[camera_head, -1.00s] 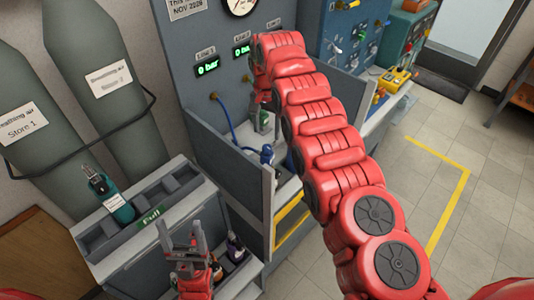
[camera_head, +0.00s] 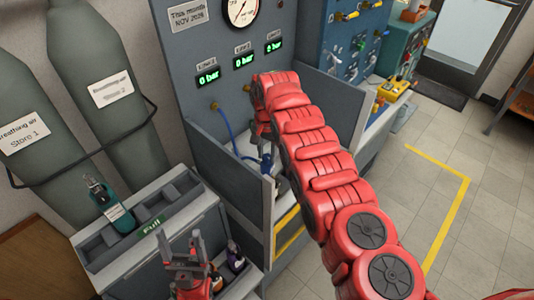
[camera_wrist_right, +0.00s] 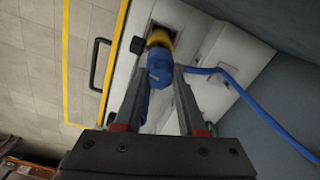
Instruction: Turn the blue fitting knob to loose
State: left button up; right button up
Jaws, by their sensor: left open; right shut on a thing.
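The blue fitting knob (camera_wrist_right: 158,66) shows in the right wrist view, below a yellow collar (camera_wrist_right: 159,38), with a blue hose (camera_wrist_right: 205,71) running off to the right. My right gripper (camera_wrist_right: 160,72) has its two fingers on either side of the blue fitting, shut on it. In the head view a blue fitting (camera_head: 267,162) stands inside the open bench bay, and my right arm hides most of that gripper. My left gripper (camera_head: 181,241) is open and empty, over the front of the bottle rack. The knob's turn marking cannot be read.
Bay side walls (camera_head: 232,175) stand close around the right gripper. A teal bottle (camera_head: 110,206) lies in the rack at left, near two large grey cylinders (camera_head: 105,90). Floor at right is clear.

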grip_shut()
jog(key=shift+f+b, duration=0.15)
jog(key=shift+b, duration=0.15)
jog(key=n+b, duration=0.3)
jog(key=b, duration=0.2)
jog(key=shift+f+n, duration=0.15)
jog(key=shift+n, duration=0.25)
jog(key=shift+r+n+b, duration=0.2)
jog(key=shift+n+b, duration=0.15)
jog(key=shift+n, duration=0.15)
jog(key=o, duration=1)
grip_release()
jog(key=shift+r, duration=0.1)
